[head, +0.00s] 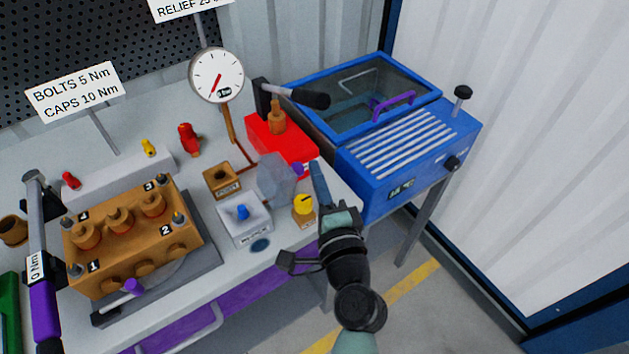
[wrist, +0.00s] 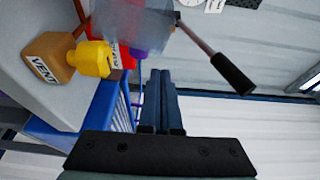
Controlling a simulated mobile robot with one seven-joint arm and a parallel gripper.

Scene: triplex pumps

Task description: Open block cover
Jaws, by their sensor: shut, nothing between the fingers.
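A clear grey panel (head: 276,180), which looks like the block cover, stands raised beside a white box (head: 244,222) with a blue knob (head: 242,211). The box's label is too small to read. The panel also shows at the top of the wrist view (wrist: 130,18), cut off by the frame edge. A small purple piece (head: 297,168) is at the panel's right edge. My gripper (head: 315,170) is shut and empty, just right of the panel and purple piece. Its fingers also show in the wrist view (wrist: 161,78). I cannot tell whether they touch the panel.
A yellow-knobbed vent valve (head: 303,206) stands close left of my gripper. A red pump base (head: 275,142) with a black-handled lever (head: 305,97) is behind. A blue washer tank (head: 405,150) is to the right. A brown pump block (head: 132,238) fills the left.

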